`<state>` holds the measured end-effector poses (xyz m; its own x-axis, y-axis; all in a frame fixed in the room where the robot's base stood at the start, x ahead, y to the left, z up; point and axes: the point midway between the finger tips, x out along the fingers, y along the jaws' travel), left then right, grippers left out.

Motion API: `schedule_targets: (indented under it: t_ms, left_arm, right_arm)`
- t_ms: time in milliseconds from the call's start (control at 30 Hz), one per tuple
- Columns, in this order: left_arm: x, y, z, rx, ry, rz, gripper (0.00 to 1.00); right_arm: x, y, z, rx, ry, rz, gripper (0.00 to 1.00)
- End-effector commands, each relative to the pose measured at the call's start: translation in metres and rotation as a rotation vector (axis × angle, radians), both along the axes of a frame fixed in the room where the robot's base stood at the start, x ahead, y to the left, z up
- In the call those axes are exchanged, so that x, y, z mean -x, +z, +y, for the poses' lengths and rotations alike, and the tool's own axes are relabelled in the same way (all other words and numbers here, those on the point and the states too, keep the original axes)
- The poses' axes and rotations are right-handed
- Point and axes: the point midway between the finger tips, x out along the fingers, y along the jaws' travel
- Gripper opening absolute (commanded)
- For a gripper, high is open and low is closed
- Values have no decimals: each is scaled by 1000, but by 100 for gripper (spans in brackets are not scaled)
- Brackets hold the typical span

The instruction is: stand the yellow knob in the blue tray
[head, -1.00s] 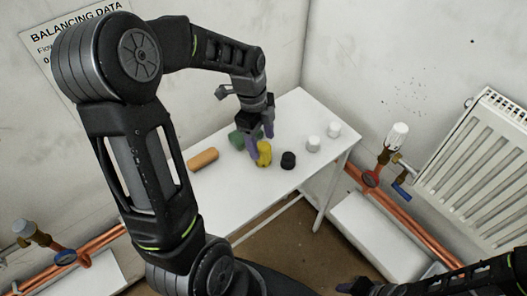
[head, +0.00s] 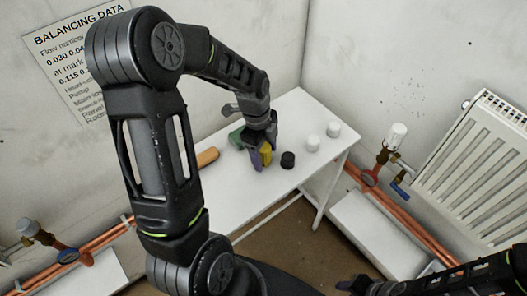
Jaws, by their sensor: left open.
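The yellow knob (head: 266,155) stands on the white table, partly hidden by my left gripper. My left gripper (head: 264,149) points down at the knob with its fingers open on either side of it; whether they touch it I cannot tell. My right gripper (head: 357,287) shows only as a dark shape at the bottom edge, and its fingers are unclear. I see no blue tray in this view.
On the white table (head: 222,205), a black knob (head: 288,160) stands close right of the yellow one. Two white knobs (head: 313,144) (head: 333,129) are further right. A green piece (head: 236,138) and an orange cylinder (head: 208,157) lie left. A radiator (head: 480,160) hangs at right.

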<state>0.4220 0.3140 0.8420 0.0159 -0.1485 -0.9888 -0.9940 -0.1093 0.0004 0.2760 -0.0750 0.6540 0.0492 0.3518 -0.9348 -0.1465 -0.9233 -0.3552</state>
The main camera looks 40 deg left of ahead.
Motion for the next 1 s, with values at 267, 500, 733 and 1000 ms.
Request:
schedule_targets:
  t_ms: [267, 500, 733, 1000]
  left_arm:
    - [0, 0, 0, 0, 0, 0, 62]
    - [0, 0, 0, 0, 0, 0, 42]
    - [0, 0, 0, 0, 0, 0, 23]
    - [0, 0, 0, 0, 0, 0, 1]
  right_arm:
    - [0, 0, 0, 0, 0, 0, 36]
    - [0, 0, 0, 0, 0, 0, 36]
    - [0, 0, 0, 0, 0, 0, 36]
    - [0, 0, 0, 0, 0, 0, 36]
